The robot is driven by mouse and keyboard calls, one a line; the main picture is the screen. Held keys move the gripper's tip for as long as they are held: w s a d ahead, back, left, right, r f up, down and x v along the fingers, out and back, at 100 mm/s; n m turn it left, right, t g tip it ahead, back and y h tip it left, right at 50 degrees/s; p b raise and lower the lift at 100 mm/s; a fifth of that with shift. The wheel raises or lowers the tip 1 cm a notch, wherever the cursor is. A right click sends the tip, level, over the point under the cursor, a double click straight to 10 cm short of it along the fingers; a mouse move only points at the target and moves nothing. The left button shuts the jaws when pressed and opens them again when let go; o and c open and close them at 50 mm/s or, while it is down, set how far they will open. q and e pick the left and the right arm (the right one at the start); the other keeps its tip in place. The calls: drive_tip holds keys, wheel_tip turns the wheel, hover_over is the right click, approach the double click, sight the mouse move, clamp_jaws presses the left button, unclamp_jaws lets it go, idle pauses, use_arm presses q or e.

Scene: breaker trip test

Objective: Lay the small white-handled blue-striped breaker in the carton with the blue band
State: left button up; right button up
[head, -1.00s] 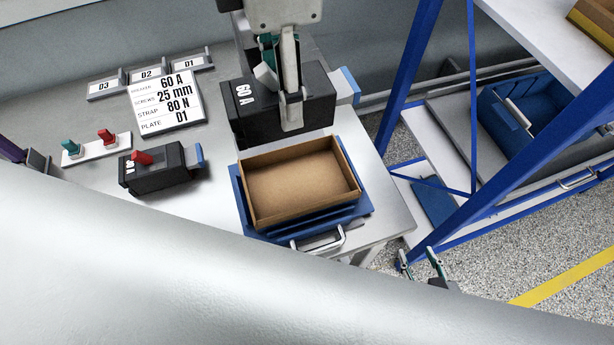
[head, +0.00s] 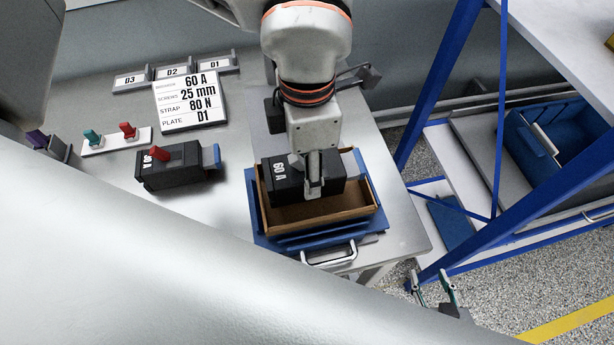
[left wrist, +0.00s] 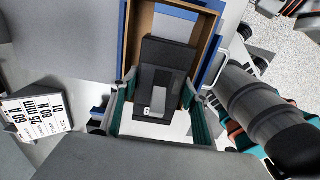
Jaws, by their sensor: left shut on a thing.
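A black breaker (head: 327,188) marked 60 A, with a blue end, is held by my left gripper (head: 313,188) at the brown carton (head: 343,215). The breaker lies level within the carton's outline; I cannot tell whether it touches the floor. It also shows in the left wrist view (left wrist: 165,55), between the teal-lined fingers (left wrist: 158,122). My right gripper (head: 433,290) is open and empty at the lower right.
Another black breaker (head: 180,166) with a red handle lies left of the carton. A white strip (head: 117,140) with teal and red pieces and a sign (head: 190,100) stand behind it. A blue-framed shelf (head: 440,140) is at the right.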

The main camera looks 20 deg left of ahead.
use_arm(q)
drive_tip(key=shift+f, duration=2.05)
drive_tip(key=shift+f+b, duration=0.2)
drive_tip(key=shift+b, duration=0.15)
drive_tip(key=o, duration=1.5)
drive_tip(key=shift+o, duration=0.2)
wheel_tip(320, 180, up, 12)
drive_tip(key=shift+f+p, duration=0.25)
drive_tip(key=shift+p, duration=0.2)
drive_tip(key=shift+r, duration=0.45)
